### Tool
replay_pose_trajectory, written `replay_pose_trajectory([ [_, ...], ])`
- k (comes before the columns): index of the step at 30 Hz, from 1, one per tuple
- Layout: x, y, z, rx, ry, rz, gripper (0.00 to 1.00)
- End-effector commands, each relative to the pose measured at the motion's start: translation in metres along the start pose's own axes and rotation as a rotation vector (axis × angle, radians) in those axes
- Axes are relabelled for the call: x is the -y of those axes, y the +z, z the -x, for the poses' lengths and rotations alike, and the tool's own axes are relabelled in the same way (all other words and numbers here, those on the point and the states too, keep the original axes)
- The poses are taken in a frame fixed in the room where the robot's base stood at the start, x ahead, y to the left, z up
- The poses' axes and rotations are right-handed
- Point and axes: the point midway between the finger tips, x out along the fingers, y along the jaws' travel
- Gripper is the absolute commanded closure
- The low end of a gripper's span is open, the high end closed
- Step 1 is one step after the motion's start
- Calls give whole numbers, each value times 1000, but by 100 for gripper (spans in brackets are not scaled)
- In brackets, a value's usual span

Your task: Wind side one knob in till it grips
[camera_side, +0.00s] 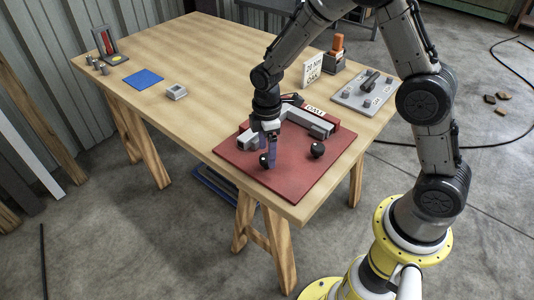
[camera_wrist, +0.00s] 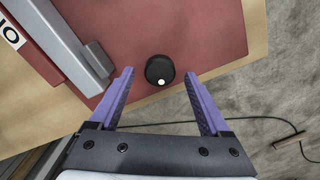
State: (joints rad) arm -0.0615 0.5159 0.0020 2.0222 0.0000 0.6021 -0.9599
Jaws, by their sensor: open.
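My gripper (camera_side: 271,152) points down over the near part of the red board (camera_side: 300,180) in the side view. Its purple fingers are open and empty. A round black knob (camera_side: 264,161) is at the fingertips there. In the wrist view this knob (camera_wrist: 159,69), with a white dot on its lower edge, lies between the open fingertips (camera_wrist: 160,73), apart from both. A second black knob (camera_side: 317,150) is on the board to the right. A grey fixture (camera_side: 298,118) stands behind them; part of it shows in the wrist view (camera_wrist: 75,45). I cannot tell which knob is side one.
A white sign (camera_side: 312,70), an orange-topped holder (camera_side: 335,52) and a grey plate with dark parts (camera_side: 365,90) stand behind the board. A blue mat (camera_side: 143,79), a small grey block (camera_side: 176,92) and a red stand (camera_side: 106,42) are at left. The table's middle is clear.

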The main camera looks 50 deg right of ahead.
Motion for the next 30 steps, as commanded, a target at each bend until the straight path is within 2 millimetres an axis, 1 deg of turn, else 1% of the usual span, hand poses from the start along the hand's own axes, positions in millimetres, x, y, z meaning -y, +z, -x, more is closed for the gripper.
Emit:
replay_pose_trajectory([
  [1, 0, 0, -6, 1, -2, 0, 19],
  [3, 0, 0, -12, 1, -2, 0, 19],
  [6, 0, 0, -16, 0, 0, 0, 19],
  [15, 0, 0, -18, 0, 0, 0, 19],
  [17, 0, 0, -18, 0, 0, 0, 30],
  [18, 0, 0, -18, 0, 0, 0, 37],
  [20, 0, 0, -18, 0, 1, 0, 48],
  [21, 0, 0, -18, 0, 1, 0, 55],
  [23, 0, 0, -18, 0, 1, 0, 66],
  [24, 0, 0, -18, 0, 0, 0, 73],
  [28, 0, 0, -17, 0, 1, 0, 97],
  [29, 0, 0, -17, 0, 1, 0, 100],
  [30, 0, 0, -17, 0, 1, 0, 100],
])
